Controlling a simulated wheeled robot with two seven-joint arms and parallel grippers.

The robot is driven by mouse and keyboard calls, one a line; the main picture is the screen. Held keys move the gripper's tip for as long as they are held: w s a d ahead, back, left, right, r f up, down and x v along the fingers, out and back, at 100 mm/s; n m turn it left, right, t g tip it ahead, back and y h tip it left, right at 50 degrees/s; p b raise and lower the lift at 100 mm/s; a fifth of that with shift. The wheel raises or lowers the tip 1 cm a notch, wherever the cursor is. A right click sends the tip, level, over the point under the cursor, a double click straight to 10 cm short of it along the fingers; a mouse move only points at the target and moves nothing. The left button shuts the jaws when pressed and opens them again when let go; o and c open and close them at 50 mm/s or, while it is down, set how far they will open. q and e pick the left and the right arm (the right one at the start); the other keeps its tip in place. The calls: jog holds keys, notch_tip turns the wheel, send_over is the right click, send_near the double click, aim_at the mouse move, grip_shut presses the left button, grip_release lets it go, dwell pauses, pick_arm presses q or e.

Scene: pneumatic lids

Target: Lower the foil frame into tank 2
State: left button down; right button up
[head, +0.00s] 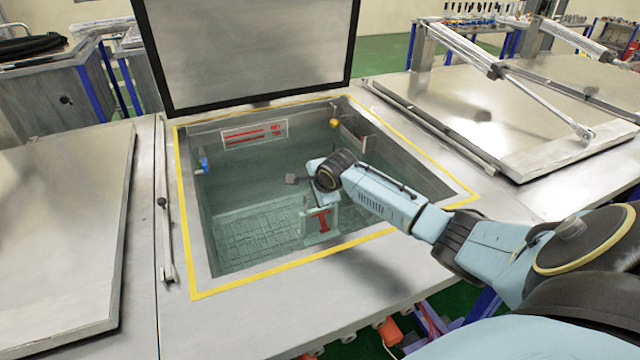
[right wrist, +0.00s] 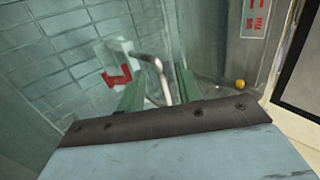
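The foil frame (head: 309,226), a pale piece with a red part, stands low in the open tank (head: 183,212), near its front wall. In the right wrist view its red part (right wrist: 118,76) and curved metal handle (right wrist: 151,62) show. My right gripper (head: 325,199) is inside the tank, directly above the frame. Its two green fingers (right wrist: 160,82) stand apart on either side of the handle, with narrow gaps visible. I cannot tell whether the frame's lower edge touches the floor. My left gripper is not in view.
The tank's lid (head: 250,50) stands raised behind the opening. A yellow knob (head: 334,123), a blue fitting (head: 204,164) and a red-marked label (head: 253,135) are on the inner walls. Closed lids lie left (head: 62,235) and right (head: 540,110). The tank's left half is clear.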

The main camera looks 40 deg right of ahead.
jog(key=p+v, duration=0.2)
jog(key=v, duration=1.1)
notch_tip(320, 180, up, 12)
jog(key=p, duration=1.3)
jog(key=shift+p, duration=0.4)
jog(key=shift+w+f, duration=0.15)
